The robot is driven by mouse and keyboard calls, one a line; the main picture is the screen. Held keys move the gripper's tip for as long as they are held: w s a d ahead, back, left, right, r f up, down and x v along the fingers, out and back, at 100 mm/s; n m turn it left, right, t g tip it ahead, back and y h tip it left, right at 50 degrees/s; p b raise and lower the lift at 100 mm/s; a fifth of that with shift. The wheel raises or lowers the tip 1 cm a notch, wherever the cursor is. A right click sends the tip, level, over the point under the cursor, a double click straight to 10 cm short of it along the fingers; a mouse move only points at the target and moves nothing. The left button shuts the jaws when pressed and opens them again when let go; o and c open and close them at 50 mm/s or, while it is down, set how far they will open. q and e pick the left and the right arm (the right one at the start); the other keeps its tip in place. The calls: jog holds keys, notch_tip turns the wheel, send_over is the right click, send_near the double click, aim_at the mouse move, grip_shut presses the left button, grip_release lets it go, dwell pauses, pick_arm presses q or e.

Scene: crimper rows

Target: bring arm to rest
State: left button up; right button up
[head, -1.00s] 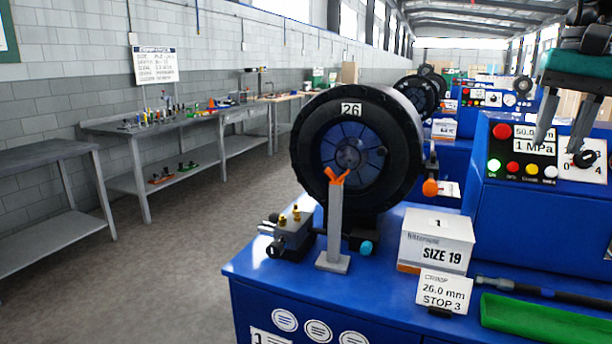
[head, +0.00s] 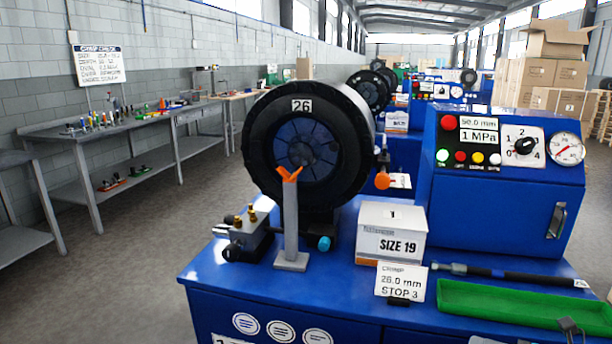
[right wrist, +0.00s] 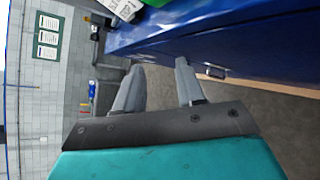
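My right gripper (right wrist: 158,66) shows in the right wrist view with its two grey fingers apart and nothing between them. It is clear of the blue bench (right wrist: 200,32), whose side runs across the top of that view. In the head view a small dark tip (head: 570,326), which seems to be part of this gripper, shows at the lower right by the green tray. The blue control box (head: 500,205) with its selector knob (head: 524,146) stands uncovered, with no gripper touching it. My left gripper is not in view.
The crimper head (head: 262,150) marked 26, an orange-topped stand (head: 291,225), a SIZE 19 box (head: 390,240) and a stop card (head: 401,285) stand on the bench. A hose (head: 510,274) lies behind the green tray (head: 490,300).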

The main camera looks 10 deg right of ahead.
jog(key=s+a+f+m+h, duration=0.25)
jog(key=a+f+m, duration=0.25)
jog(key=a+m, duration=0.3)
jog(key=s+a+f+m+h, duration=0.25)
jog(key=a+f+m, duration=0.25)
jog(key=m, duration=0.4)
jog(key=s+a+f+m, duration=0.1)
jog(key=a+m, duration=0.4)
jog(key=a, duration=0.2)
jog(key=s+a+f+m+g, duration=0.1)
jog(key=s+a+m, duration=0.1)
jog(key=a+m, duration=0.4)
jog(key=shift+s+a+g+y, duration=0.25)
jog(key=shift+a+g+y, duration=0.05)
jog(key=shift+a+y, duration=0.1)
jog(key=shift+d, duration=0.1)
